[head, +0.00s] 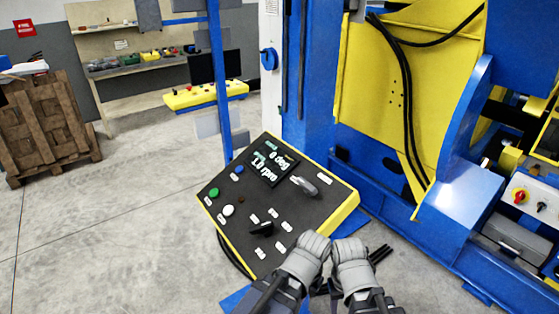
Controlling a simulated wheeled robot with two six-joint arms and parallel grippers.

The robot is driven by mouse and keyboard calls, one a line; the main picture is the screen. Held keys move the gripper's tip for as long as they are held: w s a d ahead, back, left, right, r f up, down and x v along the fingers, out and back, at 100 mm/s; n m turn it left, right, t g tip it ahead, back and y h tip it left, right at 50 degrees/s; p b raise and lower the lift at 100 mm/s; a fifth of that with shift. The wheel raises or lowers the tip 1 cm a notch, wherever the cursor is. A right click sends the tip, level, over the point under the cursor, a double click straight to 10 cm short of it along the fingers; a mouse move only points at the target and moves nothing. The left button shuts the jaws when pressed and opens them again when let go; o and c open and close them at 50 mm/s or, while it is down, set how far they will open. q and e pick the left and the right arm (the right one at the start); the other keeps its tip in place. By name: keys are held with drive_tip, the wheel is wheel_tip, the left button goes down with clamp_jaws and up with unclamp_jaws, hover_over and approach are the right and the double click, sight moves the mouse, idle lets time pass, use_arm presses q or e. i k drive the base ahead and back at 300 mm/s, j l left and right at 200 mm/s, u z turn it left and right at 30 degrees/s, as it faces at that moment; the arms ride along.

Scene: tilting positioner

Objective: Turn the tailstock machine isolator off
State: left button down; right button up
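A red rotary knob on a yellow plate (519,196) is on a light grey panel at the right edge, low on the blue machine, with a small black switch (541,207) beside it. It looks like an isolator; its label and exact handle angle are too small to read. My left gripper (313,246) and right gripper (348,252) are close together at the bottom centre, by the near right corner of the control console. Both are well to the left of the red knob and apart from it. Their fingertips are not clear, and I see nothing held.
The sloped control console (240,240) with buttons, knobs and a display stands just ahead. The blue machine frame (390,205) with a yellow plate (375,75) fills the right. A blue handle (268,58) is on a white cabinet. Wooden pallets (45,125) stand left; the left floor is clear.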

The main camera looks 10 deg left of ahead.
sight(519, 196)
drive_tip(key=i+l+z, duration=0.15)
drive_tip(key=l, duration=0.25)
drive_tip(key=l+z, duration=0.2)
drive_tip(key=l, duration=0.2)
drive_tip(key=i+l+z, duration=0.15)
drive_tip(key=l, duration=0.2)
drive_tip(key=i+l+z, duration=0.2)
drive_tip(key=l, duration=0.15)
drive_tip(key=i+l+z, duration=0.15)
drive_tip(key=l, duration=0.2)
